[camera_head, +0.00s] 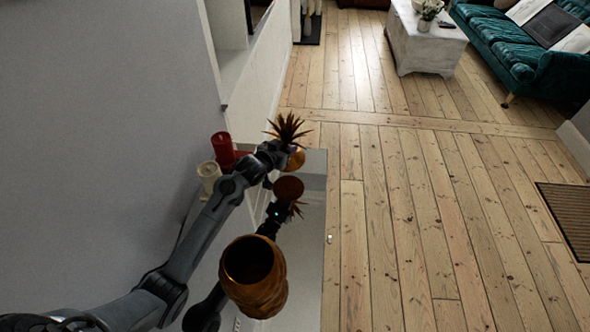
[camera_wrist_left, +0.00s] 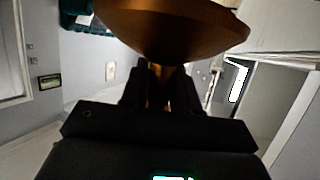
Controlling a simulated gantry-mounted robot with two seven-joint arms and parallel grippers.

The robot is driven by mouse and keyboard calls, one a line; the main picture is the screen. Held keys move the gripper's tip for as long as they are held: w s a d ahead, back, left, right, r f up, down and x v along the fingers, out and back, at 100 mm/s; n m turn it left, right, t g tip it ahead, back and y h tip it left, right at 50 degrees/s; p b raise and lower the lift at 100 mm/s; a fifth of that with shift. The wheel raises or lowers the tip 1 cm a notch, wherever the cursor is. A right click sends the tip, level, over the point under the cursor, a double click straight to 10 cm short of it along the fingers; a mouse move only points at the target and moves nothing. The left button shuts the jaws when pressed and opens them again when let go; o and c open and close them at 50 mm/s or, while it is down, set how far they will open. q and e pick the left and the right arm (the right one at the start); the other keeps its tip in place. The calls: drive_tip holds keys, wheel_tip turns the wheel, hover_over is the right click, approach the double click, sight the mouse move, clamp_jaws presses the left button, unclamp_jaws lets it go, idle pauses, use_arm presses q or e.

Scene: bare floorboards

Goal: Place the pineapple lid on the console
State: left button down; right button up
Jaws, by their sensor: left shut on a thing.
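The pineapple lid (camera_head: 296,159), a copper-gold dome with spiky brown leaves, is held by my left gripper (camera_head: 279,156) above the far part of the console. The lid (camera_wrist_left: 172,28) also shows large at the top of the left wrist view, with the dark fingers (camera_wrist_left: 160,86) shut on it. The console (camera_head: 311,252) has a glossy, mirror-like top that reflects the lid and my arm below them. The golden pineapple pot (camera_head: 266,298) stands open on the near part of the console, its dark inside showing. My right gripper is not in view.
A red candle (camera_head: 223,149) and a cream candle (camera_head: 209,174) stand by the wall at the console's back, close to my left arm. The console's right strip looks clear. Open floorboards lie to the right, with a white table (camera_head: 425,42) and a teal sofa (camera_head: 505,48) far off.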

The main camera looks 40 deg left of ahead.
use_arm(q)
wheel_tip(320, 180, down, 4)
drive_tip(key=shift+d+b, duration=0.15)
drive_tip(key=shift+b, duration=0.15)
wheel_tip(320, 180, down, 3)
drive_tip(key=shift+r+b, duration=0.15)
drive_tip(key=shift+b, duration=0.25)
drive_tip(key=shift+f, duration=0.45)
drive_tip(key=shift+f, duration=0.1)
drive_tip(key=c, duration=0.8)
unclamp_jaws()
drive_tip(key=shift+c, duration=0.2)
